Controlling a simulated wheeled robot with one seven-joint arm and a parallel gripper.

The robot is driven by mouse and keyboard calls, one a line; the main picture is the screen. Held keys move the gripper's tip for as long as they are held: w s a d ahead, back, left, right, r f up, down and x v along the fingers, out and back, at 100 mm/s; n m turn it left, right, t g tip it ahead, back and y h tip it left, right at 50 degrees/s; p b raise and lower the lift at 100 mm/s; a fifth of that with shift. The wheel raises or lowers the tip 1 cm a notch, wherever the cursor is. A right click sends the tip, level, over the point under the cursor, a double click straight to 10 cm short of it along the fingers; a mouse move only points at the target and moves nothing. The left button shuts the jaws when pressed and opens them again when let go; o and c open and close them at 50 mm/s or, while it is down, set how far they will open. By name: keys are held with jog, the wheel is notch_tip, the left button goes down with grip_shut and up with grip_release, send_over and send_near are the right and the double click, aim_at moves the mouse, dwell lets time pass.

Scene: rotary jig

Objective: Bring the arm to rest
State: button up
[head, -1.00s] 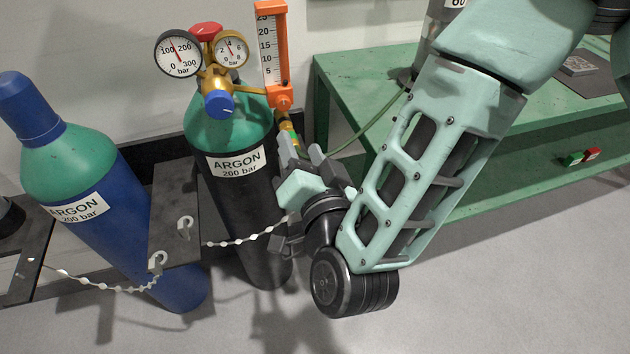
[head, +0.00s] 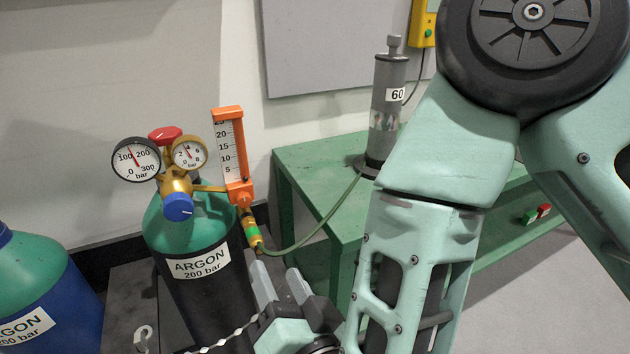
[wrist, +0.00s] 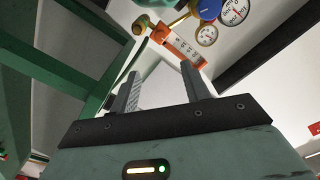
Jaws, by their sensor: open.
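My gripper (head: 277,284) is open and empty, low in the middle of the head view, in front of and to the right of the black argon cylinder (head: 205,305). Its fingertips are just below the brass hose fitting (head: 251,232), apart from it as far as I can tell. In the wrist view the two fingers (wrist: 160,80) stand apart with nothing between them. Beyond them are the orange flowmeter (wrist: 178,45) and the gauges (wrist: 207,35). My arm comes down from the upper right of the head view.
A green hose (head: 322,232) runs from the fitting to a grey cylinder marked 60 (head: 385,105) on the green bench (head: 315,165). A blue argon cylinder (head: 70,300) stands at left. A white chain (head: 232,336) hangs in front. Open floor (head: 540,300) lies right.

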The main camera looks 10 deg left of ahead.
jog(key=s+d+r+n+g+h+p, duration=0.2)
jog(key=d+r+n+g+h+p, duration=0.1)
jog(key=d+g, duration=0.2)
jog(key=s+d+r+n+g+h+p, duration=0.3)
jog(key=d+r+g, duration=0.1)
jog(key=d, duration=0.6)
jog(key=s+d+r+n+g+h+p, duration=0.2)
jog(key=d+r+n+g+h, duration=0.1)
jog(key=d+g, duration=0.3)
jog(key=shift+s+d+r+p, duration=0.15)
jog(key=shift+d+r+p, duration=0.25)
jog(key=shift+d, duration=0.35)
